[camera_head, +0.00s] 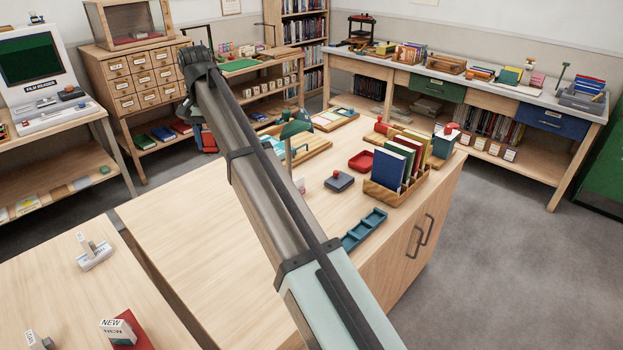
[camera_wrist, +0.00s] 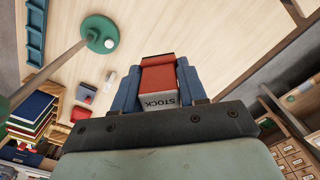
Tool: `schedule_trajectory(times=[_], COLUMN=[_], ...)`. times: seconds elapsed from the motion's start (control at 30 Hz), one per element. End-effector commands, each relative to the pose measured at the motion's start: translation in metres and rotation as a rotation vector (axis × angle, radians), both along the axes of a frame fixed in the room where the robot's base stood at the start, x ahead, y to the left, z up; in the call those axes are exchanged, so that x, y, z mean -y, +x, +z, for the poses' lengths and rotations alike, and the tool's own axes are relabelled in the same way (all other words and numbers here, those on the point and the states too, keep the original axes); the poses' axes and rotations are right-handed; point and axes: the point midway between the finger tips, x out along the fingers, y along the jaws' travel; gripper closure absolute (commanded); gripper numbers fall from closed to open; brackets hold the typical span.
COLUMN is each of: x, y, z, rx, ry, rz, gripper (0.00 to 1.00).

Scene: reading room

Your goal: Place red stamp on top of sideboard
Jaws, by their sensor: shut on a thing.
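My gripper (camera_wrist: 156,72) is shut on a red stamp (camera_wrist: 159,81) with a white face lettered STOCK, held between its blue fingers. In the head view my gripper (camera_head: 193,68) is at the far end of my arm, near the card-drawer cabinet; the stamp cannot be made out there. A wooden cabinet with dark handles, probably the sideboard (camera_head: 190,225), stands in the middle of the head view. Its bare wooden top also shows beyond the stamp in the wrist view (camera_wrist: 200,30). The stamp appears above and apart from it.
The cabinet top carries a book rack (camera_head: 405,190), a blue tray (camera_head: 364,229), a dark stamp pad (camera_head: 340,181) and a green lamp (camera_head: 292,130). Its left part is clear. A card-drawer cabinet (camera_head: 135,75) stands behind. Another table (camera_head: 70,300) with stamps is at lower left.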

Motion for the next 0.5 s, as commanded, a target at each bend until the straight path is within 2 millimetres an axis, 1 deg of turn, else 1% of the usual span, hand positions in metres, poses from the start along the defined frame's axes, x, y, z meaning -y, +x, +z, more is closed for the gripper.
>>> schedule_trajectory(times=[0.03,0.17,0.2,0.37,0.5], x=[0.018,0.06,0.074,0.128,0.177], y=[0.011,0.035,0.042,0.067,0.086], z=[0.0,0.0,0.0,0.0,0.0], rx=[0.0,0.0,0.0,0.0,0.0], ry=[0.0,0.0,0.0,0.0,0.0], rz=[-0.044,-0.157,-0.193,-0.331,-0.451], gripper=[0.89,0.89,0.89,0.89,0.89])
